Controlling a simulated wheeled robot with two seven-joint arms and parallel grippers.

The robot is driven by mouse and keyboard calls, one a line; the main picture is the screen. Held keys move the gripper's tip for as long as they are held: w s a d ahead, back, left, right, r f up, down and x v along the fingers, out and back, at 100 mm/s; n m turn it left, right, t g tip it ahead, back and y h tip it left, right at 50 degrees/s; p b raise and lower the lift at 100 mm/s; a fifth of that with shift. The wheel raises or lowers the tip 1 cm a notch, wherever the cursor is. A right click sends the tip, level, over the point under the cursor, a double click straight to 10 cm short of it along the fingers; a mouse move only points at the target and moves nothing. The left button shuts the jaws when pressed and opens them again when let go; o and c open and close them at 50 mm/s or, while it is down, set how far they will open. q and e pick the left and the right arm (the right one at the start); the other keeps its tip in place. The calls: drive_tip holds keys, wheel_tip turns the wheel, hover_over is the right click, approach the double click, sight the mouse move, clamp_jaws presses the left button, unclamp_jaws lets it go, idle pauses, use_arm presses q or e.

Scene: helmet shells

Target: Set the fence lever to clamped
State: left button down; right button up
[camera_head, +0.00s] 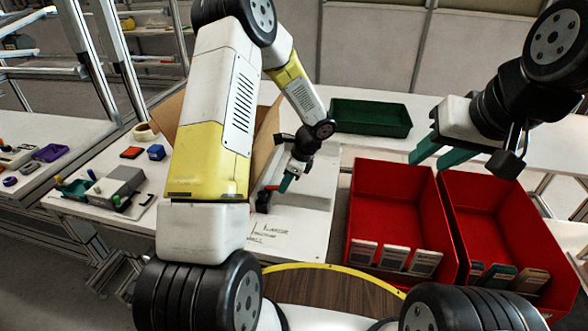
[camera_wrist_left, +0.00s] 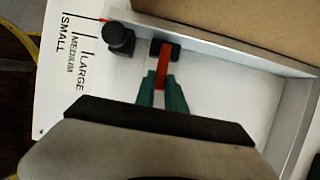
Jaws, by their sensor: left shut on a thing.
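The red fence lever (camera_wrist_left: 163,72) with a black end shows in the left wrist view beside the grey fence bar (camera_wrist_left: 225,48). My left gripper (camera_wrist_left: 162,88) has its green fingers shut on the lever, one on each side. In the head view my left gripper (camera_head: 287,183) is low over the white board (camera_head: 312,222); the lever is small and hard to make out there. A black knob (camera_wrist_left: 118,38) stands left of the lever. SMALL, MEDIUM and LARGE are printed on the board. My right gripper (camera_head: 432,157) is open and empty above the red bins.
Two red bins (camera_head: 392,190) (camera_head: 490,215) with cards at their front stand to the right. A green tray (camera_head: 370,117) lies at the back. A cardboard box (camera_head: 266,150) is behind my left arm. A grey device (camera_head: 115,187) is on the left table.

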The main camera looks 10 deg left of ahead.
use_arm(q)
drive_tip(key=shift+d+f+y, duration=0.3)
drive_tip(key=shift+f+y, duration=0.15)
drive_tip(key=shift+y, duration=0.25)
drive_tip(key=shift+f+y, duration=0.25)
drive_tip(key=shift+y, duration=0.35)
drive_tip(key=c, duration=1.4)
unclamp_jaws()
drive_tip(key=v, duration=0.7)
drive_tip(key=shift+d+r, duration=0.2)
drive_tip(key=shift+r, duration=0.15)
